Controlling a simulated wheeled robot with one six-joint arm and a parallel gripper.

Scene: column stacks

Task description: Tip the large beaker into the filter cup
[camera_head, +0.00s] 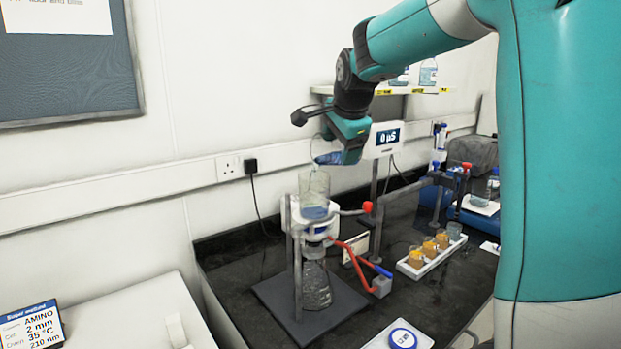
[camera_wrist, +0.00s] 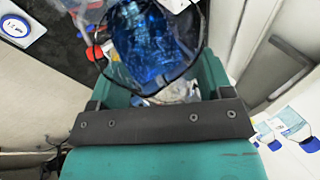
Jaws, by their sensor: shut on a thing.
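My gripper (camera_head: 346,141) is shut on the large beaker (camera_head: 328,158), a clear glass holding blue liquid. The beaker is tilted with its mouth to the left, just above the filter cup (camera_head: 314,183). The filter cup is a clear upright cylinder on a stand, with some blue liquid low inside it. I cannot tell whether liquid is falling between them. In the wrist view the beaker (camera_wrist: 152,45) sits between the fingers of my gripper (camera_wrist: 155,88), its blue liquid filling most of the glass outline. My gripper hides part of the beaker in the head view.
A clear flask (camera_head: 316,285) stands under the filter cup on the dark stand base (camera_head: 268,293). Red tubing (camera_head: 352,262) runs to its right. A white rack (camera_head: 415,270) holds small orange-filled beakers. A meter (camera_head: 386,139) stands behind.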

